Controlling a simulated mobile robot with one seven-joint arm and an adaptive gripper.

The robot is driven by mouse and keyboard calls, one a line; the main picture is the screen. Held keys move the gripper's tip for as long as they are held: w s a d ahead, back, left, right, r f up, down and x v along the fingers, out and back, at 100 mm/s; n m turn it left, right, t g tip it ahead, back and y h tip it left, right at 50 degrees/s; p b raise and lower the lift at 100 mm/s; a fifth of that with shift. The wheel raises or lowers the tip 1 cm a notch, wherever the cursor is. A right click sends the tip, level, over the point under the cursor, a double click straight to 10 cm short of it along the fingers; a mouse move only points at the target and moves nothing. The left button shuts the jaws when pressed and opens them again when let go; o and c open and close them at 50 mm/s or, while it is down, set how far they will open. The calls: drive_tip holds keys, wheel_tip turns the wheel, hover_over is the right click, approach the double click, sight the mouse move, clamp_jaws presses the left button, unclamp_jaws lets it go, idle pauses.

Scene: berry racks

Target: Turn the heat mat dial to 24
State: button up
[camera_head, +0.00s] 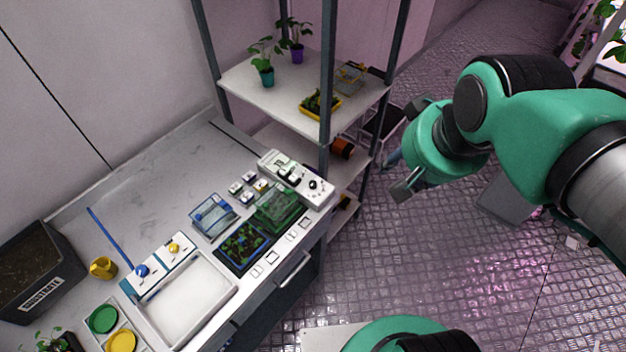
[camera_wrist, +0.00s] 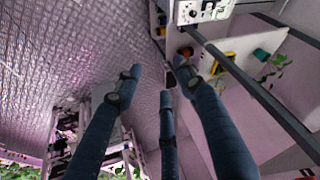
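A white control box (camera_head: 297,179) lies at the right end of the bench. It carries a round black dial (camera_head: 313,184) with marks around it, and dark switches further left. The marks are too small to read, so I cannot tell the setting. A dark mat (camera_head: 243,262) with a tray of green seedlings lies in front of the box. My gripper (camera_head: 398,152) is open and empty, in the air right of the box and apart from it. In the wrist view its spread fingers (camera_wrist: 158,80) show, with the box (camera_wrist: 186,13) and dial (camera_wrist: 209,6) at the top edge.
A shelf rack (camera_head: 327,100) with potted plants and a yellow tray stands behind the bench end, close to my gripper. A clear green-tinted lid (camera_head: 279,205) and small blocks lie beside the box. A white tray (camera_head: 192,300) sits further left. The floor right of the bench is open.

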drive_tip(key=w+a+f+m+g+p, duration=0.1)
drive_tip(key=w+a+f+m, duration=0.15)
drive_tip(key=w, duration=0.55)
drive_tip(key=m+g+p, duration=0.4)
drive_tip(key=m, duration=0.7)
hover_over(313, 183)
wheel_tip(313, 183, down, 18)
drive_tip(key=shift+s+f, duration=0.1)
drive_tip(key=shift+f, duration=0.1)
wheel_tip(313, 183, down, 14)
drive_tip(key=shift+r+b, duration=0.1)
drive_tip(key=shift+b, duration=0.45)
clamp_jaws()
